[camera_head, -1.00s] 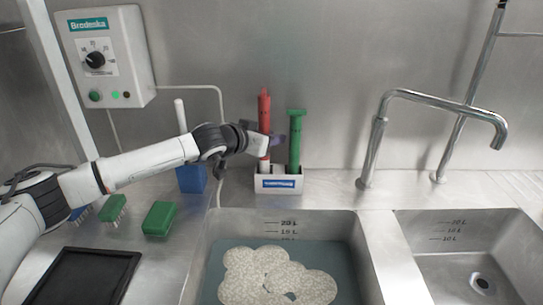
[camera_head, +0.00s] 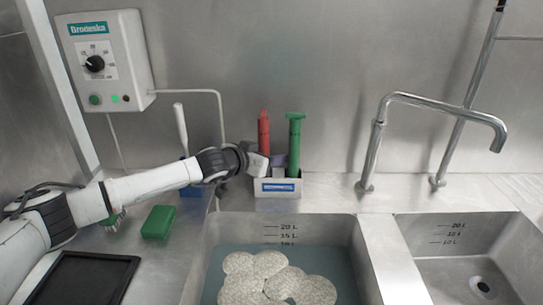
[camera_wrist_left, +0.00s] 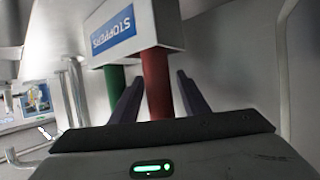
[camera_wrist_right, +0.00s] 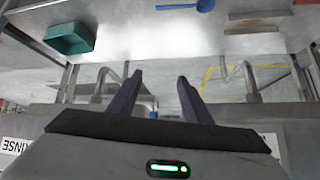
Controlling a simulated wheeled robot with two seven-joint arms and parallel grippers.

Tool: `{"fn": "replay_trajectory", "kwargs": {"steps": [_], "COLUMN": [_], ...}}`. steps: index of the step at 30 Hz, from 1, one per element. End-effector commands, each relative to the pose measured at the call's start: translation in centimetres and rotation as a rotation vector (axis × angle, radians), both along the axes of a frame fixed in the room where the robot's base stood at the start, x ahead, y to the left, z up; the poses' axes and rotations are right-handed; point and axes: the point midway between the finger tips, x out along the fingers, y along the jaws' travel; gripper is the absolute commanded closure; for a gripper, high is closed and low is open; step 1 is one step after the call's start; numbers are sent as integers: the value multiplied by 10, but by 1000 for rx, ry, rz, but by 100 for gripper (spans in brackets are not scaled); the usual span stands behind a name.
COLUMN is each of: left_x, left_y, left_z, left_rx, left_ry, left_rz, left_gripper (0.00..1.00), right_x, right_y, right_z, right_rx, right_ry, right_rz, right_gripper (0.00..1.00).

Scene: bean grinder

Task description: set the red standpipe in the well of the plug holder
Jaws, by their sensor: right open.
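The red standpipe (camera_head: 264,133) stands upright in the left part of the white plug holder (camera_head: 291,195) with the blue label. Its foot is hidden by the holder and my gripper. My left gripper (camera_head: 272,160) is at the pipe, just above the holder. In the left wrist view the red pipe (camera_wrist_left: 157,80) runs between the two open fingers (camera_wrist_left: 160,82), with a narrow gap visible beside it. A green standpipe (camera_head: 295,145) stands in the right part of the holder. My right gripper (camera_wrist_right: 159,80) shows only in its own wrist view, open and empty.
The sink basin (camera_head: 345,228) in front of the holder holds water and pale speckled discs (camera_head: 268,280). A tall tap (camera_head: 372,150) stands right. A blue container (camera_head: 193,191), a green block (camera_head: 158,222) and a black tray (camera_head: 85,278) lie left, near my left arm.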

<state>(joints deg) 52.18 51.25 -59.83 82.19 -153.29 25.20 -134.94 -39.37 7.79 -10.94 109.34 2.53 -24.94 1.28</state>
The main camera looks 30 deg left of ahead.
Motion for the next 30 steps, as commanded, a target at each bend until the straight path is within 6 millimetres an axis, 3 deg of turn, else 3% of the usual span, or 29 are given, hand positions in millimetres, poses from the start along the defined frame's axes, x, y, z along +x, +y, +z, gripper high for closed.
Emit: {"fn": "replay_trajectory", "kwargs": {"steps": [11, 24, 30], "left_x": [-7, -80, -103], "left_y": [2, 12, 15], "left_z": [4, 34, 45], "left_rx": [1, 3, 0], "left_ry": [1, 0, 0], "left_rz": [1, 0, 1], "left_gripper": [58, 58, 58], "right_x": [1, 1, 1], "right_y": [0, 0, 0], "right_z": [3, -13, -18], "right_rx": [1, 0, 0], "right_ry": [-3, -1, 0], "right_rz": [0, 0, 0], "right_gripper": [55, 55, 55]}}
